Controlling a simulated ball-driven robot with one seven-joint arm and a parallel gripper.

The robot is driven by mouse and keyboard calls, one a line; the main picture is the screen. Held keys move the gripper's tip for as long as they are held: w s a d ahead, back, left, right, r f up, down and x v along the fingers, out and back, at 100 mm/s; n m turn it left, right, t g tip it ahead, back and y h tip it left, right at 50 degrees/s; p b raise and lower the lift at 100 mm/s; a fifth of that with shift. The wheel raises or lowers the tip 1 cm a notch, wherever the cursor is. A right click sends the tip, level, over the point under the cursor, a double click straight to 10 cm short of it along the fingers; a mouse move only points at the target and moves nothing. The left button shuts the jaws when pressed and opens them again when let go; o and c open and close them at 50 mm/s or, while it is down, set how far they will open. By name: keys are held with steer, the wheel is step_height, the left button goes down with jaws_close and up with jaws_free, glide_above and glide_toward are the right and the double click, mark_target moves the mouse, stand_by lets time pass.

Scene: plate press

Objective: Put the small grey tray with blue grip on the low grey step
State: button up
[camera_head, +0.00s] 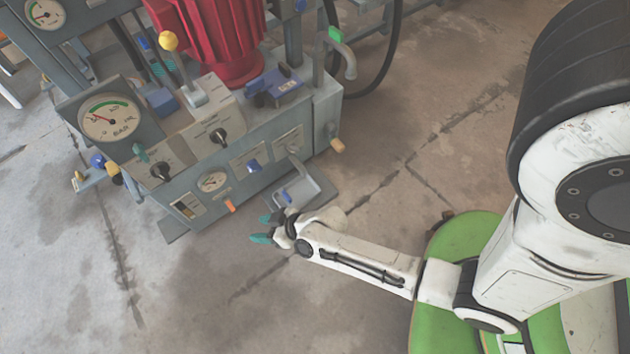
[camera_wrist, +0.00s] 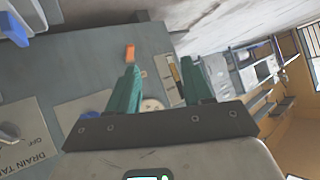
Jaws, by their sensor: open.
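The small grey tray with its blue grip (camera_head: 308,186) is low at the right front of the grey press, in the head view. Part of it, with blue at its edge, appears to show at the upper left of the wrist view (camera_wrist: 40,12). A flat dark grey plate (camera_head: 328,197) lies low beside and under the tray; I cannot tell whether it is the low grey step or whether the tray touches it. My gripper (camera_head: 262,228) is open and empty, left of and nearer than the tray. Its teal fingers (camera_wrist: 164,82) face the press front.
The press front carries an orange lever (camera_head: 229,206), a small gauge (camera_head: 212,181) and knobs, close to my fingers. A wooden-tipped handle (camera_head: 337,145) sticks out at its right side. Another flat foot plate (camera_head: 173,230) lies at the left. The concrete floor in front is clear.

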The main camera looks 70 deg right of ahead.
steer(key=s+d+r+g+h, duration=0.1)
steer(key=s+d+r+g, duration=0.3)
steer(key=s+r+g, duration=0.5)
steer(key=s+r, duration=0.4)
steer(key=r, duration=0.2)
steer(key=shift+s+d+r+n+g+h, duration=0.15)
steer(key=shift+r+n+g+h, duration=0.15)
steer(key=shift+r+n+h, duration=0.1)
steer(key=shift+o, duration=0.4)
